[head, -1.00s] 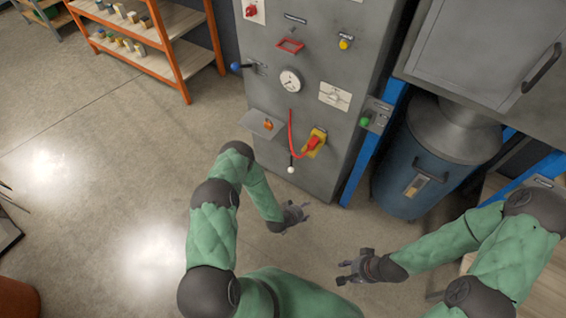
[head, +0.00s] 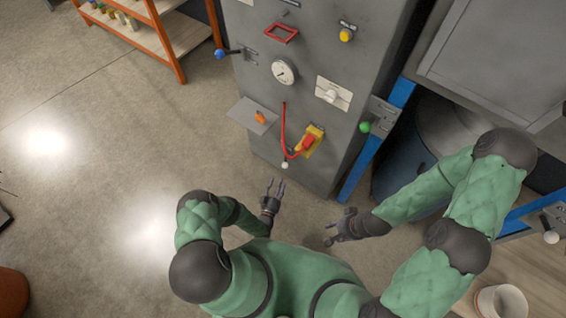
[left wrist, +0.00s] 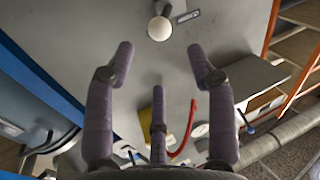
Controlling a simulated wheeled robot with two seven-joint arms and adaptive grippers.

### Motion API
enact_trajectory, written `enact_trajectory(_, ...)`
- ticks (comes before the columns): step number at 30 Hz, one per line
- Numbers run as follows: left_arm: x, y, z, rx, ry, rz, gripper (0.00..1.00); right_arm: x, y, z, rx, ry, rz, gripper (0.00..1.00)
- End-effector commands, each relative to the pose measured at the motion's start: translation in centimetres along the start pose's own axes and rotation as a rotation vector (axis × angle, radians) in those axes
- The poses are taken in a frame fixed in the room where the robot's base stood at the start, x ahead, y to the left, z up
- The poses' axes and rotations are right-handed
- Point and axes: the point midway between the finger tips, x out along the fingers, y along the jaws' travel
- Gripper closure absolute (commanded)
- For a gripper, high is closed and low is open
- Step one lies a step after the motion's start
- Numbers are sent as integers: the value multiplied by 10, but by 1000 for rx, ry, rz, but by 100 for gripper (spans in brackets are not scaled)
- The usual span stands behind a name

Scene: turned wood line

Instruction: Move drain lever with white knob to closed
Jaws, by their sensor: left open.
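A white knob (head: 284,165) sits low on the front of the grey cabinet. A red cable hangs close above it, and its lever arm is hard to make out. The knob is large at the top of the left wrist view (left wrist: 159,28), beside a small label plate. My left gripper (head: 275,184) is open and empty, just below the knob in the head view and apart from it. Its spread fingers also show in the left wrist view (left wrist: 160,62). My right gripper (head: 333,226) looks open and empty, lower and to the right, clear of the cabinet.
Another white knob (head: 551,238) is at far right, near a cup (head: 500,302).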

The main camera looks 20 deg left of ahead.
Motion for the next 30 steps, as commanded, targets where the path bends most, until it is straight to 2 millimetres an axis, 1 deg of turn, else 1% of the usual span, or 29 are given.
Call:
enact_trajectory(5,24,0,0,2,2,4,44,6,2,0,0,-1,0,60)
enact_trajectory(12,67,0,1,2,1,3,44,18,6,0,0,0,0,60)
enact_trajectory(18,93,0,1,1,0,2,44,25,9,-1,0,0,0,60)
enact_trajectory(24,105,-1,0,0,-1,1,44,27,10,-1,0,0,0,60)
enact_trajectory(30,106,-1,-1,0,-1,0,44,27,10,-1,0,0,0,60)
